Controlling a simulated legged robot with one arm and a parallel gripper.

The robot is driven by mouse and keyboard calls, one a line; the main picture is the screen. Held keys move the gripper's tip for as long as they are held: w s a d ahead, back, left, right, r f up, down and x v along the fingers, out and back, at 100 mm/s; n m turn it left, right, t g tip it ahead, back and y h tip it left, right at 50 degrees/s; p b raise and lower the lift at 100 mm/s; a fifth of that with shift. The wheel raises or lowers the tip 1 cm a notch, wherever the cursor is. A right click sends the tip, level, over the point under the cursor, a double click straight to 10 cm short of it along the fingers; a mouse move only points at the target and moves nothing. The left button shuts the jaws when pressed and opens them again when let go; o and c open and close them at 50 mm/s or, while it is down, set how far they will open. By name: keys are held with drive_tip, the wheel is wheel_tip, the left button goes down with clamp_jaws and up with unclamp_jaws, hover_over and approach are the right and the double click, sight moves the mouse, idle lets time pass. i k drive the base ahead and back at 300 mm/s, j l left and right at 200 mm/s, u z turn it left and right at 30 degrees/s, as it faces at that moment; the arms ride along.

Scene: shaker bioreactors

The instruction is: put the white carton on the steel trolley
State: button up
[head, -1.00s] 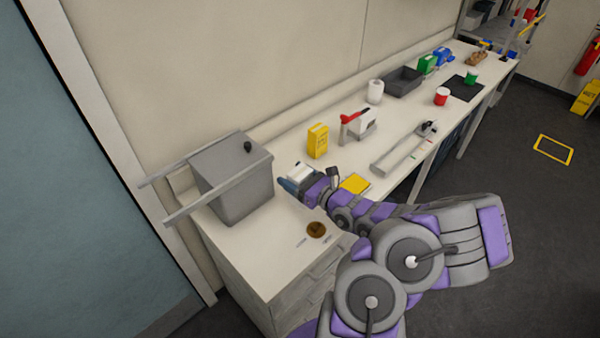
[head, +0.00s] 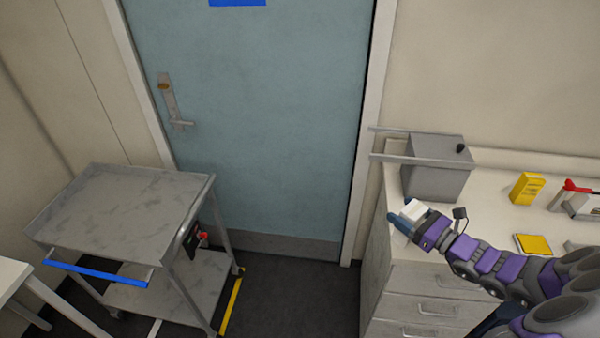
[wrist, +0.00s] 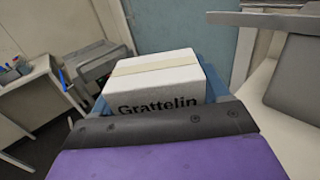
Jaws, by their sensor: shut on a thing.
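The white carton (wrist: 155,80) fills the middle of the wrist view, with a beige tape strip on top and the word "Grattelin" on its near side. My gripper (head: 404,217) is shut on it, with a blue finger on either side. In the head view the carton (head: 414,210) is small and held near the left end of the counter, in front of the grey box. The steel trolley (head: 125,200) stands at left in the head view, apart from the carton, with a bare top, a lower shelf and a blue handle. Part of it shows in the wrist view (wrist: 97,62).
The grey box (head: 436,170) with two rails sits on the counter (head: 480,212). A yellow carton (head: 526,188) and a yellow pad (head: 533,244) lie farther right. A closed blue door (head: 275,120) stands behind. Dark floor (head: 290,295) is open between trolley and counter.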

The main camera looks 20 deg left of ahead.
sight(144, 219)
drive_tip(key=j, duration=0.5)
drive_tip(key=k+j+z, duration=0.1)
drive_tip(key=j, duration=0.45)
drive_tip(key=k+j, duration=0.1)
drive_tip(key=j, duration=0.4)
drive_tip(key=j+z, duration=0.1)
drive_tip(key=j, duration=0.45)
drive_tip(key=k+j, duration=0.15)
drive_tip(key=j, duration=0.35)
drive_tip(key=k+j+z, duration=0.1)
drive_tip(key=j, duration=0.4)
drive_tip(key=k+j, duration=0.1)
drive_tip(key=j, duration=0.4)
drive_tip(key=k+j, duration=0.1)
drive_tip(key=j, duration=0.45)
drive_tip(key=z, duration=0.05)
